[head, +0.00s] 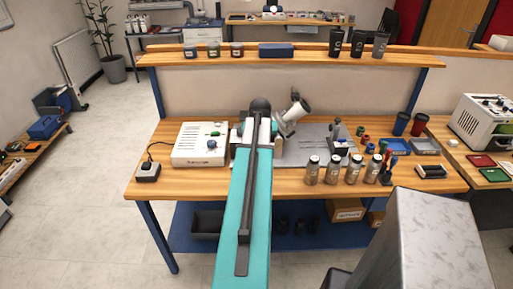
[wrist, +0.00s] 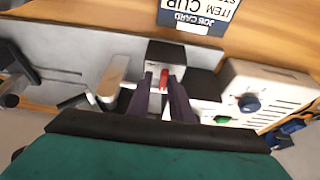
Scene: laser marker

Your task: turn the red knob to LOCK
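The red knob (wrist: 164,78) shows in the wrist view as a small red piece on a pale face below a dark block. My gripper (wrist: 160,76) points at it, with one dark finger on each side. The fingers are apart, and the red knob shows in the gap between their tips. I cannot tell whether either finger touches it. The knob's markings, including LOCK, are not readable. In the head view my teal arm hides the knob and the gripper.
A white box (head: 200,145) with a blue knob (wrist: 249,103) and a green button (wrist: 222,119) stands close by. A job card (wrist: 200,14) lies on the bench. Several bottles (head: 333,169) stand on the bench's right side. A shelf (head: 300,57) runs behind.

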